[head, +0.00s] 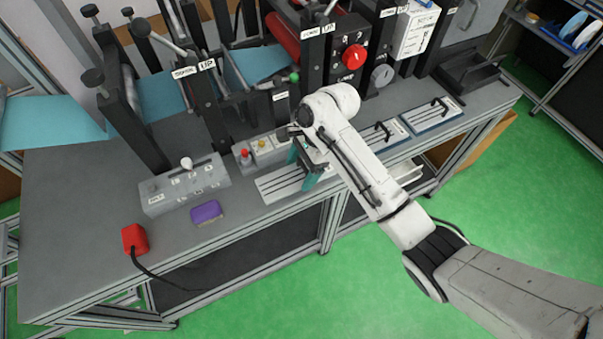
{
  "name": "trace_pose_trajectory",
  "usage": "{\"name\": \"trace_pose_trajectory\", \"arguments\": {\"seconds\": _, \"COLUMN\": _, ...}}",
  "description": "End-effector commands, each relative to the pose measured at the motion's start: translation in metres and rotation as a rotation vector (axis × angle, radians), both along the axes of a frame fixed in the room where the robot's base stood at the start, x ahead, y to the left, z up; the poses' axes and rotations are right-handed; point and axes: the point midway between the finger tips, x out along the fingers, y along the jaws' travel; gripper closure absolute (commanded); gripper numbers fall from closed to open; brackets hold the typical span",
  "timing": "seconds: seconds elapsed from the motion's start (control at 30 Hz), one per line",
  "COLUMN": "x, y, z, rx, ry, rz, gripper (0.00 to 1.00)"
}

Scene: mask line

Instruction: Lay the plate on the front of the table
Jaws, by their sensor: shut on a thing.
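A flat pale plate with dark slots (277,184) is at the front of the table (80,215), near its front edge and in front of a grey control box. I cannot tell whether it rests on the tabletop or hangs just above it. My gripper (306,168), with teal fingers, is over the right part of this plate and shut on it. My arm comes in from the right and hides part of the grip and the plate's handle.
Two similar plates with black handles (377,137) (433,114) lie to the right. A grey switch box (185,185), a purple block (206,212) and a red corded device (134,239) are on the left. Machine posts and rollers fill the back.

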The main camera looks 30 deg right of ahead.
Motion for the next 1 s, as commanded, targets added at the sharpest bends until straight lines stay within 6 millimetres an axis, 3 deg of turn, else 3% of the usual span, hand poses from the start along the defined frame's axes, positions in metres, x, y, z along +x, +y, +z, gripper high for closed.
{"name": "trace_pose_trajectory", "arguments": {"seconds": 0.2, "x": 0.000, "y": -0.002, "z": -0.025, "rx": -0.002, "ry": 0.001, "rz": -0.001, "gripper": 0.68}}
{"name": "trace_pose_trajectory", "arguments": {"seconds": 0.57, "x": 0.000, "y": 0.000, "z": -0.030, "rx": 0.000, "ry": 0.000, "rz": 0.000, "gripper": 0.68}}
{"name": "trace_pose_trajectory", "arguments": {"seconds": 0.6, "x": -0.001, "y": 0.000, "z": -0.031, "rx": -0.001, "ry": 0.001, "rz": -0.001, "gripper": 0.17}}
{"name": "trace_pose_trajectory", "arguments": {"seconds": 0.77, "x": -0.001, "y": 0.000, "z": -0.031, "rx": -0.001, "ry": 0.001, "rz": -0.001, "gripper": 0.01}}
{"name": "trace_pose_trajectory", "arguments": {"seconds": 1.0, "x": -0.001, "y": 0.000, "z": -0.030, "rx": -0.001, "ry": 0.001, "rz": 0.000, "gripper": 0.00}}
